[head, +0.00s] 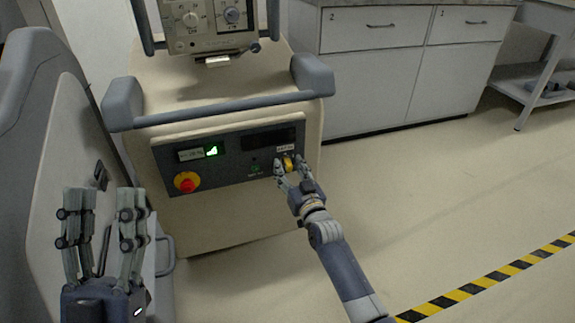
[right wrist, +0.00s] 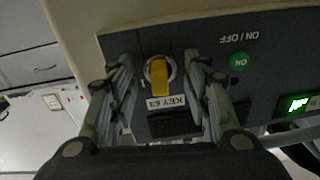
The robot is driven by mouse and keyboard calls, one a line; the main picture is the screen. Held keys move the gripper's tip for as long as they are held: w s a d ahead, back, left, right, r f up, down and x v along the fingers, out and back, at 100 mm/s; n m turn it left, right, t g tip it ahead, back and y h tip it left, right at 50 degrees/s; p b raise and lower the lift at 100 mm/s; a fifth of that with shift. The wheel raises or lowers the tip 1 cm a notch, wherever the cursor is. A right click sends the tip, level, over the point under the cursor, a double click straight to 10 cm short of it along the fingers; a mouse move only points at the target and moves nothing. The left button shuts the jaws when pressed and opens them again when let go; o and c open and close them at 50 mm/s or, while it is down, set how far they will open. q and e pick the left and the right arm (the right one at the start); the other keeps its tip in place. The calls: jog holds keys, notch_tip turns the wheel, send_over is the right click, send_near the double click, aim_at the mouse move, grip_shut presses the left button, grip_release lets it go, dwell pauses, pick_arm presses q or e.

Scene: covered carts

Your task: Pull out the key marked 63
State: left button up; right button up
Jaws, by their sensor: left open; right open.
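The yellow key (head: 288,163) sits in the dark control panel (head: 225,170) of the cart. In the right wrist view the key (right wrist: 159,76) stands in a round silver lock, with an upside-down label (right wrist: 165,102) that seems to read KEY 63. My right gripper (head: 287,170) is open at the panel. In the right wrist view its fingers (right wrist: 162,70) are on either side of the key, with gaps visible between fingers and key. My left gripper (head: 104,195) is open and empty at the lower left, away from the panel.
A red stop button on a yellow base (head: 187,182) and a lit green display (head: 212,151) are left of the key. The green ON button (right wrist: 238,62) is near the right gripper. A grey handle bar (head: 215,110) runs above the panel. White cabinets (head: 370,80) stand behind; floor at right is clear.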

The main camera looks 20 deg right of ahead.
pick_arm(q)
jog(key=shift+w+d+f+g, duration=0.1)
jog(key=shift+w+f+g, duration=0.2)
jog(key=shift+w+f, duration=0.1)
dwell(0.7)
jog(key=shift+w+f+g+y, duration=0.4)
jog(key=shift+w+f, duration=0.05)
jog(key=shift+f, duration=0.25)
pick_arm(e)
grip_shut()
pick_arm(q)
jog(key=shift+r, duration=0.1)
jog(key=shift+p, duration=0.3)
